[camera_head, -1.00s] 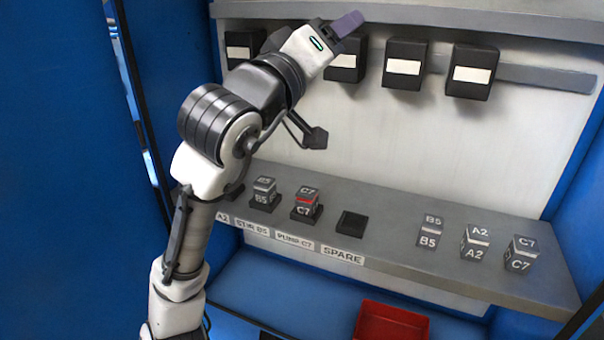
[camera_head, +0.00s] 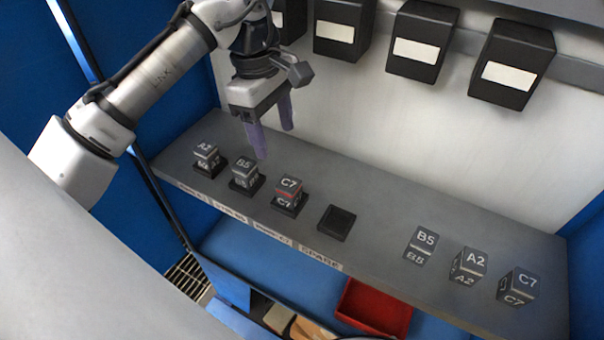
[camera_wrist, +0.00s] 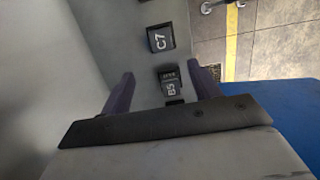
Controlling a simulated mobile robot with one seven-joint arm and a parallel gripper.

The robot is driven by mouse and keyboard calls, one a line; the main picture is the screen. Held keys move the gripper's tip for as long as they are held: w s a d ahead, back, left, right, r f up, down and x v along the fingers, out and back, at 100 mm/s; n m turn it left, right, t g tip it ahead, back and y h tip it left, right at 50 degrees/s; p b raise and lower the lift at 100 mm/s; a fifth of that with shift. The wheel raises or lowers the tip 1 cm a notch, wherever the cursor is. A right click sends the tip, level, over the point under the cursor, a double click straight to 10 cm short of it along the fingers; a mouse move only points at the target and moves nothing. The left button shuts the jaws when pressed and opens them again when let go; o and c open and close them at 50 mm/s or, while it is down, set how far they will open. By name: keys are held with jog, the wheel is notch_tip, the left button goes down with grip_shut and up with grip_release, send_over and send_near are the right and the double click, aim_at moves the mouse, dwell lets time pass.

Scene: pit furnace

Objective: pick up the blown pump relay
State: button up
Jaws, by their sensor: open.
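The pump relay (camera_head: 289,189) is a dark grey block marked C7 with a red band. It sits upright in a black socket on the shelf (camera_head: 380,237), behind the pump label. My gripper (camera_head: 275,142) points down with purple fingers, open and empty, above and behind the socketed B5 and C7 blocks. It is apart from both. In the wrist view, a C7 block (camera_wrist: 160,38) shows beyond my fingertips, and a B5 block (camera_wrist: 170,84) shows between my fingers. No red band is clear on that C7 there.
A2 (camera_head: 206,155) and B5 (camera_head: 244,172) blocks stand in sockets to the left. An empty spare socket (camera_head: 336,222) is to the right. Loose B5 (camera_head: 421,244), A2 (camera_head: 469,265) and C7 (camera_head: 517,285) blocks stand farther right. A red bin (camera_head: 375,307) is below. Black boxes (camera_head: 423,40) hang above.

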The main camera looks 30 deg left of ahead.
aim_at(288, 182)
jog(key=f+b, duration=0.5)
jog(key=d+f+b, duration=0.1)
jog(key=f+b, duration=0.1)
jog(key=shift+s+f, duration=0.1)
jog(key=shift+f, duration=0.25)
jog(key=f+b, duration=0.2)
jog(key=d+f+b, duration=0.1)
jog(key=f+b, duration=0.2)
jog(key=b, duration=0.2)
jog(key=shift+d+f, duration=0.35)
jog(key=shift+f, duration=0.05)
jog(key=shift+r, duration=0.1)
jog(key=c, duration=1.1)
